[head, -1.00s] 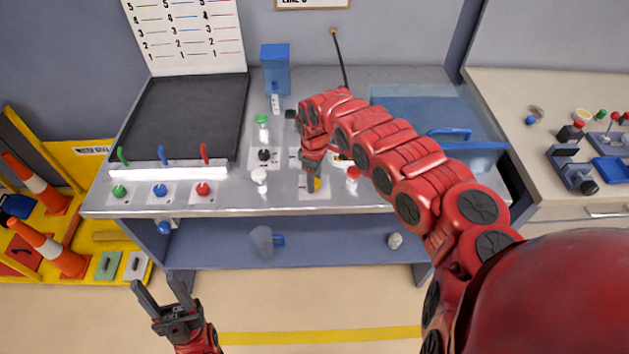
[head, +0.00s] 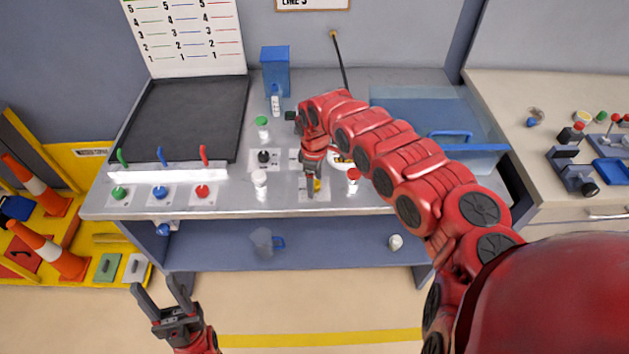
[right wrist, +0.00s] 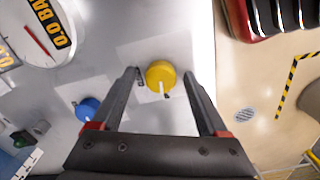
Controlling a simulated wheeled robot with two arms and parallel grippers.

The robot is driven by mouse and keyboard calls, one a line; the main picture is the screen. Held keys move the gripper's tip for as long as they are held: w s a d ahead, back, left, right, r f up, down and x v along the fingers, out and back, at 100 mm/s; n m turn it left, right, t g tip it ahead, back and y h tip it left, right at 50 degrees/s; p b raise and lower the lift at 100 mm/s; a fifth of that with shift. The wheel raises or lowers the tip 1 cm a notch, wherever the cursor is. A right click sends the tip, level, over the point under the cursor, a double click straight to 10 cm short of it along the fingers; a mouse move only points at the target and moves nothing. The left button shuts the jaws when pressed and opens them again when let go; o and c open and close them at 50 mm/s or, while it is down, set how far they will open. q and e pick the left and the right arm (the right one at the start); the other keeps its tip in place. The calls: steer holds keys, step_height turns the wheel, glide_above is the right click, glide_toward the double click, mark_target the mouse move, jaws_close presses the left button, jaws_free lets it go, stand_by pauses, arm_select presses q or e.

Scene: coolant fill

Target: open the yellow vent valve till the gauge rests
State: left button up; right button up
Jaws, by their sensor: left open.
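The yellow vent valve (head: 317,185) is a round knob on the grey bench top, partly hidden by my right gripper (head: 311,189) in the head view. In the right wrist view the yellow knob (right wrist: 160,72) carries a pale line mark and lies between the spread fingertips of my right gripper (right wrist: 162,80); I cannot tell whether they touch it. The gauge (right wrist: 42,30), cut off at the upper left, has a white dial, a red needle and a label reading about 0.0 BAR. My arm partly covers the gauge (head: 343,159) in the head view. My left gripper (head: 163,300) is open and empty, in front of the bench.
A blue knob (right wrist: 88,108) sits near the yellow one. A red-topped knob (head: 353,175) and a white knob (head: 260,180) flank it on the bench. A blue-lidded clear bin (head: 470,147) stands at the right. Three coloured levers (head: 162,157) are at the left.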

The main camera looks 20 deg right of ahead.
steer(key=shift+r, duration=0.1)
step_height(320, 180, up, 17)
steer(key=b, duration=0.4)
steer(key=shift+b, duration=0.35)
